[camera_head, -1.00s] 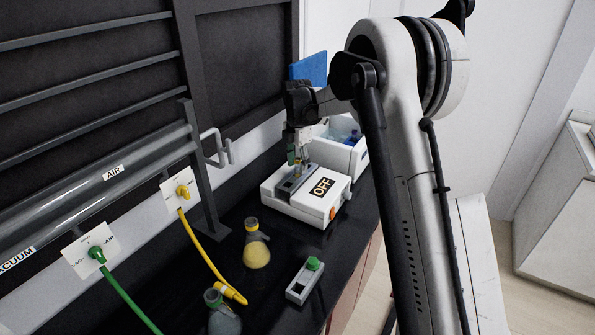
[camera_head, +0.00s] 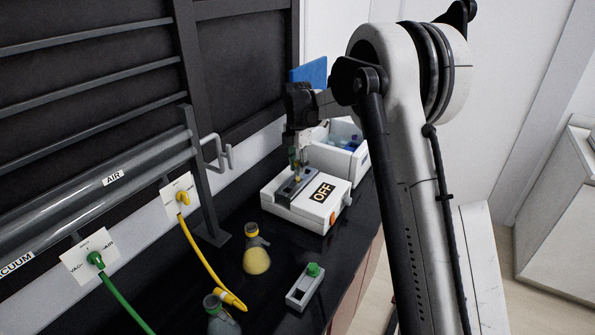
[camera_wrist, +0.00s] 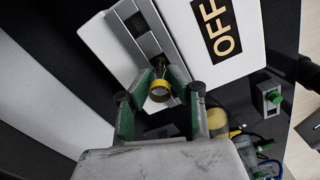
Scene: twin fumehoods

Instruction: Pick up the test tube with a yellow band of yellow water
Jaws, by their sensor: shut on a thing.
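The yellow-banded test tube (camera_wrist: 159,88) shows in the wrist view as a yellow ring between my green fingers. My gripper (camera_wrist: 158,82) is shut on it near its top. In the head view my gripper (camera_head: 295,162) is over the grey slotted rack part of the white device, with a small yellow spot below the fingers. The tube's body and its liquid are mostly hidden, and I cannot tell whether its lower end is in a slot.
The white device (camera_head: 333,212) is marked OFF. A white bin (camera_head: 347,163) with blue items stands behind it. A yellow-liquid flask (camera_head: 256,258), a second flask (camera_head: 222,322) and a small green-knobbed box (camera_head: 305,288) stand nearer. Yellow and green hoses cross the black bench.

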